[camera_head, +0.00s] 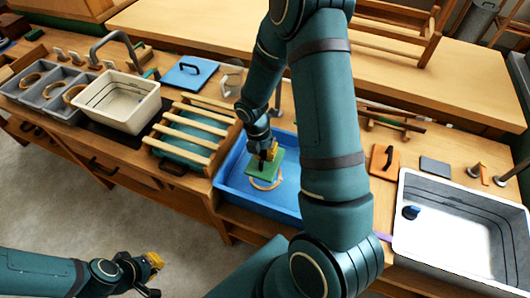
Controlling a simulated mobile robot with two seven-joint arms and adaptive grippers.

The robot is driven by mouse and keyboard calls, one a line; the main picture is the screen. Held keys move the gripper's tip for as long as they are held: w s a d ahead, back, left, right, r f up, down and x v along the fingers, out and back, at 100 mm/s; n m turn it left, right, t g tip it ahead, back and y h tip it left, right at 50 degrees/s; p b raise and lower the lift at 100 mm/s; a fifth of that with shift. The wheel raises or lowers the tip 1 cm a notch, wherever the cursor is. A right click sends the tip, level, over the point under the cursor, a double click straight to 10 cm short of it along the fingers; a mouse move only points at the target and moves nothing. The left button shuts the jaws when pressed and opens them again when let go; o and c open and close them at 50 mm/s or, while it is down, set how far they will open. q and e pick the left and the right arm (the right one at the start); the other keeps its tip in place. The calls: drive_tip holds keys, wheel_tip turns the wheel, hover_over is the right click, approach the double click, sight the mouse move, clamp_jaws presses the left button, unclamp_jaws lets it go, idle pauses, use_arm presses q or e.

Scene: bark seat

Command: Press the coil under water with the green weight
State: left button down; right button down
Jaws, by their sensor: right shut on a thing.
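A tan coil (267,184) shows inside the blue basin (230,190), partly hidden under the green weight (288,164). My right gripper (268,153) is shut on the green weight and holds it over the coil, low in the basin. I cannot tell whether the weight touches the coil, and the water level is hard to make out. My own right arm hides the right part of the basin. My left gripper (152,275) is at the lower left, away from the counter, with its fingers apart and empty.
Left of the basin is a slatted wooden rack (190,130), then a white tub (118,100) and grey bins (45,85) with tan coils. A white basin (465,230) with a blue item stands at right.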

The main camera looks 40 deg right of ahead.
sight(265, 162)
drive_tip(key=shift+f+b, duration=0.55)
drive_tip(key=shift+f, duration=0.3)
drive_tip(key=shift+f+b, duration=0.9)
drive_tip(key=shift+f, duration=0.4)
drive_tip(key=shift+f+b, duration=2.5)
drive_tip(key=shift+f, duration=2.65)
drive_tip(key=shift+c, duration=2.1)
unclamp_jaws()
